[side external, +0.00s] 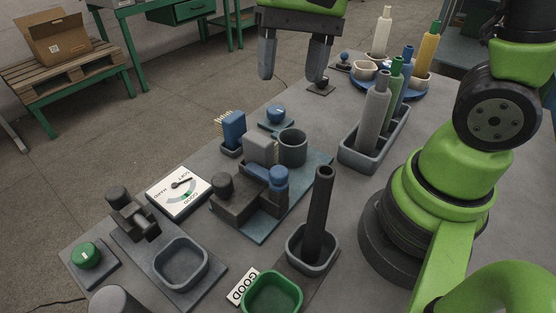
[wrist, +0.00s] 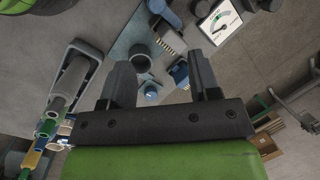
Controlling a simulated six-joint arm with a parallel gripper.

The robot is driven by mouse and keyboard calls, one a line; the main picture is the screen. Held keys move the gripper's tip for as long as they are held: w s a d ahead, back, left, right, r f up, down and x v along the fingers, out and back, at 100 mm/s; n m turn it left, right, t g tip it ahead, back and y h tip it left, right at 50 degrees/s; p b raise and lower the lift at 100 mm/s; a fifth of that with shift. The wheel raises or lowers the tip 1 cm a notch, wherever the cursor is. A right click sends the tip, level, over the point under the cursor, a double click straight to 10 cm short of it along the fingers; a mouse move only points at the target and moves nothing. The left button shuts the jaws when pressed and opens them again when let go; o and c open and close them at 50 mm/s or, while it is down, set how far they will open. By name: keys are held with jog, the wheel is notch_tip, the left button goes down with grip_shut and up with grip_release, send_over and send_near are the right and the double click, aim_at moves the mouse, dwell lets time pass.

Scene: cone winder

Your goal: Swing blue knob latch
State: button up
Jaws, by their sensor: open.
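A round blue knob (side external: 276,110) with a pale mark on top sits on a small teal plate at the far edge of the bench. It also shows in the wrist view (wrist: 151,91), below the space between my fingers. A second blue knob (side external: 279,177) stands on a dark block fixture (side external: 240,200) on a teal base plate. I cannot tell from looks alone which of the two is the latch. My gripper (side external: 292,76) is open and empty, raised above and behind the marked knob and touching nothing. It also shows in the wrist view (wrist: 163,68).
A grey cup (side external: 293,147), a grey block (side external: 260,149) and a blue block (side external: 234,130) stand close to the marked knob. A grey rack (side external: 362,155) with upright tubes is to the right. A gauge (side external: 180,190) and green button (side external: 86,254) are at left.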

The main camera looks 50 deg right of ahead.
aim_at(279, 170)
jog(key=a+f+g, duration=0.1)
jog(key=f, duration=0.3)
jog(key=a+f+m+g, duration=0.1)
jog(key=f, duration=0.4)
jog(key=a+f+g, duration=0.1)
jog(key=f, duration=0.4)
jog(key=shift+s+a+f, duration=0.15)
jog(key=shift+s+a, duration=0.2)
jog(key=c, duration=0.9)
